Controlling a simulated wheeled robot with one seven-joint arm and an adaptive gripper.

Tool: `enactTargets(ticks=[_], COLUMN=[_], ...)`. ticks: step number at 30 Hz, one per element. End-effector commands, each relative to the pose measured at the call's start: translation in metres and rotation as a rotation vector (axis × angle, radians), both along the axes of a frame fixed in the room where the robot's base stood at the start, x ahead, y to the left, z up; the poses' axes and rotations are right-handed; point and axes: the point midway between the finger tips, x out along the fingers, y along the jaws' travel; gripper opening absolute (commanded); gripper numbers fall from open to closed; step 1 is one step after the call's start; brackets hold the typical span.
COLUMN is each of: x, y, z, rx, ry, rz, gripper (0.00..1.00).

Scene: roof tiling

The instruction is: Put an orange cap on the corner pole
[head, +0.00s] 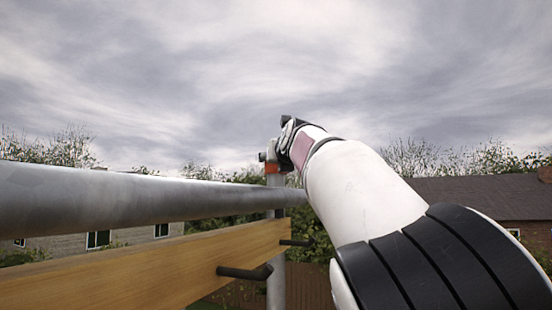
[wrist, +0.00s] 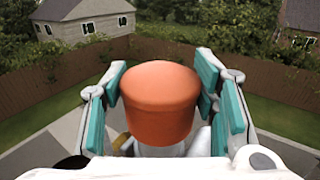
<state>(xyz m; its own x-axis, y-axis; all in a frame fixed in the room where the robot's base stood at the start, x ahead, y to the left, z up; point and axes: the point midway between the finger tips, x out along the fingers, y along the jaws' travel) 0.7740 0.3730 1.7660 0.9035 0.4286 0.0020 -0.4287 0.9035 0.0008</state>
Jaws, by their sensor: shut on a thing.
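The orange cap (wrist: 160,100) sits between the teal-padded fingers of my gripper (wrist: 162,92) in the wrist view. My gripper is shut on it. A pale grey cylinder shows directly under the cap. In the head view, a small patch of the orange cap (head: 270,168) shows at the top of the upright corner pole (head: 276,285), below my gripper (head: 272,158). The cap looks upright and in line with the pole. Whether it is fully seated cannot be told, as the fingers hide much of it.
A thick grey horizontal rail (head: 120,198) runs from the left to the corner pole. Below it is a wooden board (head: 150,262) with black brackets (head: 246,271). Houses, trees and a brown fence (wrist: 60,82) lie beyond and below.

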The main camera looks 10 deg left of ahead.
Motion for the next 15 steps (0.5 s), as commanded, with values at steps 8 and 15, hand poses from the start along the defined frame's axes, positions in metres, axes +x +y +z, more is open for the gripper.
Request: enactTargets(ticks=[8, 15], x=[-0.0001, -0.0003], y=[0.0003, 0.0001], z=[-0.0028, -0.0029], rx=[0.0, 0.0], ry=[0.0, 0.0], rz=[0.001, 0.0], gripper=[0.62, 0.62])
